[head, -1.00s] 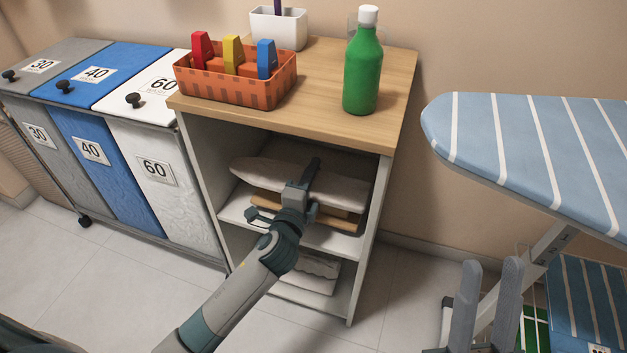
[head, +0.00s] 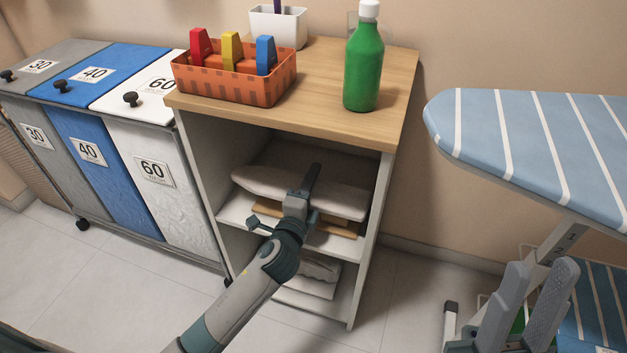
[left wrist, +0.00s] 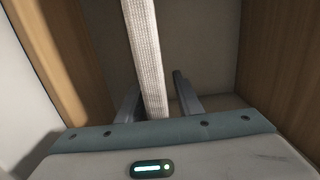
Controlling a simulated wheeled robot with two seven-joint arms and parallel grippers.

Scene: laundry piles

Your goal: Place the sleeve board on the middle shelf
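The sleeve board (head: 340,199) has a pale padded top and a wooden base (head: 335,228). It lies lengthwise on the middle shelf (head: 237,211) of the white cabinet, and its base appears to rest there. My left gripper (head: 312,180) reaches into that compartment at the front of the board. In the left wrist view (left wrist: 157,95) its fingers stand apart on both sides of a pale woven edge of the board (left wrist: 148,50), with a gap at the right finger. My right gripper (head: 540,272) is open and empty at the lower right, below the ironing board.
The wooden cabinet top (head: 325,100) holds an orange caddy (head: 235,85), a green bottle (head: 362,75) and a white holder (head: 278,27). Folded cloth (head: 318,270) lies on the shelf below. Laundry bins (head: 110,140) stand left; the striped ironing board (head: 540,145) stands right.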

